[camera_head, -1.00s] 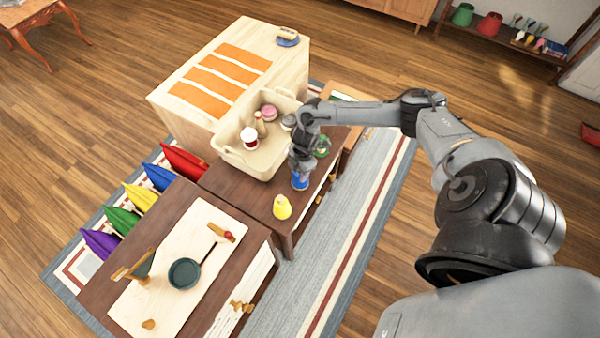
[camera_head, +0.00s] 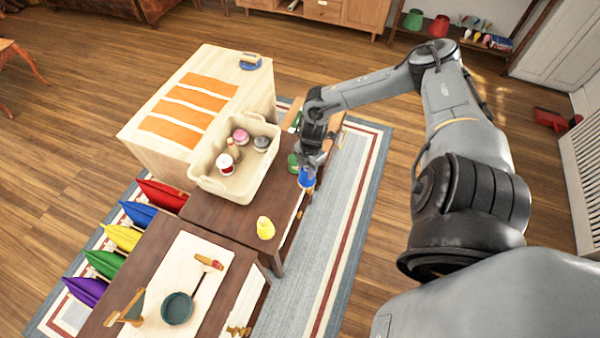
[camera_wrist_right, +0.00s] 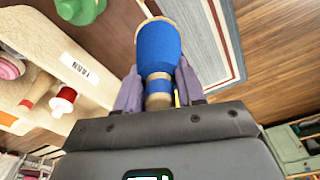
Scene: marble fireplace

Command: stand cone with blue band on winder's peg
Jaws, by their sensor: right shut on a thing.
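My right gripper (camera_head: 312,160) is shut on the cone with the blue band (camera_head: 307,178) near the right edge of the dark brown table (camera_head: 222,216). In the right wrist view the cone (camera_wrist_right: 158,50) sits between the two fingers (camera_wrist_right: 158,90), its blue band wrapped around a tan body. It appears to be off the tabletop. A green cone (camera_head: 294,162) stands just behind it, and a yellow cone (camera_head: 265,229) stands nearer the front. My left gripper is not in view.
A cream bin (camera_head: 207,183) labelled YARN holds several spools behind the cones. A pale cabinet (camera_head: 125,134) with orange strips stands beyond it. Coloured cushions line the left.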

